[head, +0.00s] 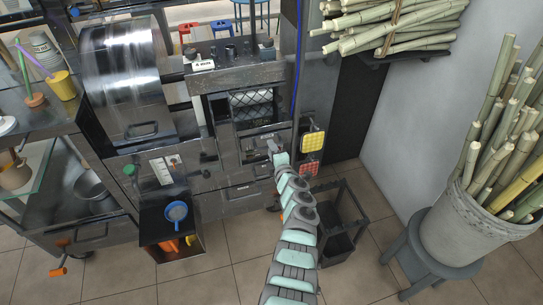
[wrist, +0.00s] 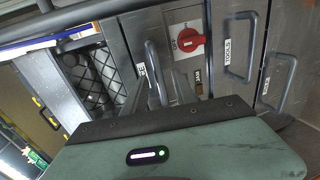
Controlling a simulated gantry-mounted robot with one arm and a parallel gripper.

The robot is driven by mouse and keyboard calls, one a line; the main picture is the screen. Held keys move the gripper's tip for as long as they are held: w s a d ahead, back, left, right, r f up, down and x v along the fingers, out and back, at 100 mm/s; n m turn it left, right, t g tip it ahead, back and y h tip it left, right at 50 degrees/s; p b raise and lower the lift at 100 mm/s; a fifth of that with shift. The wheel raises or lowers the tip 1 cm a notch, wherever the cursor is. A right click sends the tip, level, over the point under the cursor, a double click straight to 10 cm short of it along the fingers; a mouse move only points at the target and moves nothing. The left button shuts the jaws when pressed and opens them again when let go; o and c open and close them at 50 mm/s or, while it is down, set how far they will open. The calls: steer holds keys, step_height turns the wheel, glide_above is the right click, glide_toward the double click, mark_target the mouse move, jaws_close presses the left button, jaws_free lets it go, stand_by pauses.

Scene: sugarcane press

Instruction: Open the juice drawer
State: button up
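The juice drawer (head: 250,146) is a metal drawer front in the middle of the press, below the mesh-backed opening, and it looks shut. Its upright grey bar handle (wrist: 152,62) shows in the wrist view beside a partly hidden white label. My gripper (head: 272,147) is at this drawer front in the head view. In the wrist view my gripper (wrist: 160,92) has its fingers apart, with the lower part of the handle seeming to lie between them. Whether a finger touches the handle cannot be told. My gripper's body hides the lower drawer front.
A red rotary switch (wrist: 188,40) sits close right of the handle. The TOOLS drawer (wrist: 226,62) and another handled drawer (wrist: 272,80) are farther right. A dark rack (head: 343,225) stands right of my arm. A cane bucket (head: 465,235) rests on a stool (head: 418,250).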

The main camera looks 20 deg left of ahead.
steer(key=shift+w+a+f+b, duration=0.1)
steer(key=shift+w+a+b, duration=0.2)
steer(key=shift+w+b, duration=0.15)
steer(key=shift+c, duration=0.5)
jaws_close()
stand_by(0.8)
